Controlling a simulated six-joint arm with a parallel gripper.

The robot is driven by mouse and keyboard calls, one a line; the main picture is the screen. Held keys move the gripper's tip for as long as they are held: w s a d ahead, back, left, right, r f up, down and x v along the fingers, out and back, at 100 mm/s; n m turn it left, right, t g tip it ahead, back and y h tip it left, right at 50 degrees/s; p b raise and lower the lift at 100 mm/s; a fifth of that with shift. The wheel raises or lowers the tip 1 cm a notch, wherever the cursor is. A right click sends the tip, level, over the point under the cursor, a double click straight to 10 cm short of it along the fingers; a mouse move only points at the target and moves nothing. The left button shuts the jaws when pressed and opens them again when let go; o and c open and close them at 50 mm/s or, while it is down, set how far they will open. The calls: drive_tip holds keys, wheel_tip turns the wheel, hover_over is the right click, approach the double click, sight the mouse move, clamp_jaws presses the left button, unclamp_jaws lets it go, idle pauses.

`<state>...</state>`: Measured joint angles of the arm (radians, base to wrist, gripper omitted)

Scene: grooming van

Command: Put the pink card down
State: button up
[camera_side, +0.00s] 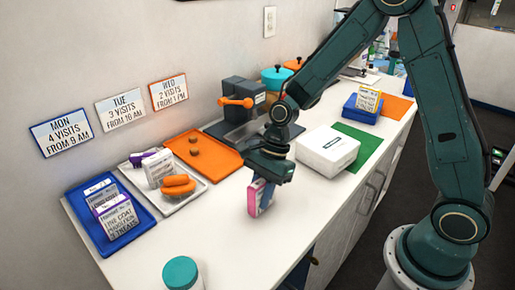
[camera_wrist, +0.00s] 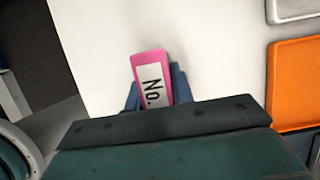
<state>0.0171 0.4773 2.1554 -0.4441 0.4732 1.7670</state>
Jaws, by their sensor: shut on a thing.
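The pink card (camera_side: 260,197) is a small block with a pink edge and a white face, upright and a little tilted in the side view. In the wrist view the card (camera_wrist: 151,78) shows its pink end with a white label reading "No." My gripper (camera_side: 264,181) points down and is shut on the card's upper part. The card is over the bare white counter (camera_side: 205,235), in front of the orange tray. I cannot tell whether its lower edge touches the counter. The lower fingers are mostly hidden by the card and the gripper body.
A blue tray (camera_side: 130,233) with cards stands at left, then a grey tray (camera_side: 197,191) with an orange item and an orange tray (camera_side: 228,167). A white box (camera_side: 327,150) is right of my gripper, by a green mat (camera_side: 366,140). A teal-lidded jar (camera_side: 181,273) stands at front.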

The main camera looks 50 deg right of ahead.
drive_tip(key=shift+f, duration=0.15)
drive_tip(key=o, duration=1)
drive_tip(key=v, duration=1.2)
drive_tip(key=shift+d, duration=0.1)
drive_tip(key=shift+r, duration=0.25)
